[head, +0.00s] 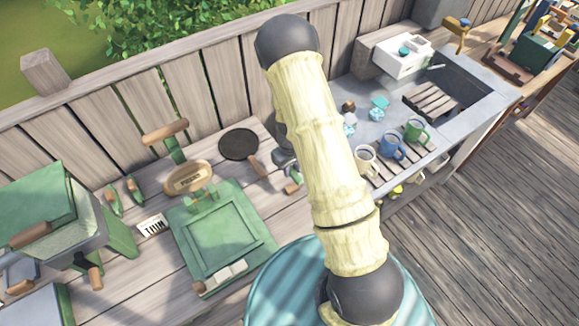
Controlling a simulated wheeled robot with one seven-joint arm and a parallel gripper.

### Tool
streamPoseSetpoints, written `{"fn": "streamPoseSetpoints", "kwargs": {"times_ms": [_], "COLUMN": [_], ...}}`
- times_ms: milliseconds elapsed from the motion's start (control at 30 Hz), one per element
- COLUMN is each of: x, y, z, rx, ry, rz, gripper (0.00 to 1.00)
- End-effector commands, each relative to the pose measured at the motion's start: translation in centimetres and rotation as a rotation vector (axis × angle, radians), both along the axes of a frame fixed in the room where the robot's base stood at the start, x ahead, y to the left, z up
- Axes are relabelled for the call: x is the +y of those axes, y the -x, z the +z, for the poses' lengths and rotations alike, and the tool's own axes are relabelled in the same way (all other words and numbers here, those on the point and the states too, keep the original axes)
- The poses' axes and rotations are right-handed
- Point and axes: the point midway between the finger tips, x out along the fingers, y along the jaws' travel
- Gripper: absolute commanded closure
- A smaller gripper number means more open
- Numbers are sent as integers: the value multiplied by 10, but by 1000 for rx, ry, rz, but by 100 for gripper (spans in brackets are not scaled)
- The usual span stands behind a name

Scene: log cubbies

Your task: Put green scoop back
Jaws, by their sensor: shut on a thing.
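I cannot pick out the green scoop for certain. Two small green tools with brown ends, a left one (112,201) and a right one (134,188), lie on the wooden counter by the fence. A green upright piece with a wooden handle (165,133) stands behind them. My arm crosses the middle of the view and covers part of the counter. My gripper does not show clearly, and what it holds is hidden. A grey object (284,158) is partly covered by my arm.
A green square tray-like board (222,236), a black pan (239,145) and a green-lidded box (38,205) crowd the counter (140,285). Several mugs, including a blue one (392,146), stand right of my arm near the sink (455,80). The deck (490,210) is clear.

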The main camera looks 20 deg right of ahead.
Motion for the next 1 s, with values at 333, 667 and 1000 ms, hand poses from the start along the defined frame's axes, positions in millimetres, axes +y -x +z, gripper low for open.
{"fn": "streamPoseSetpoints", "kwargs": {"times_ms": [333,667,1000], "x": [1,0,-1], "y": [0,1,1], "z": [0,-19,-51], "rx": [-1,-1,-1], "ry": [0,-1,0], "rz": [1,1,-2], "gripper": [100,100,100]}}
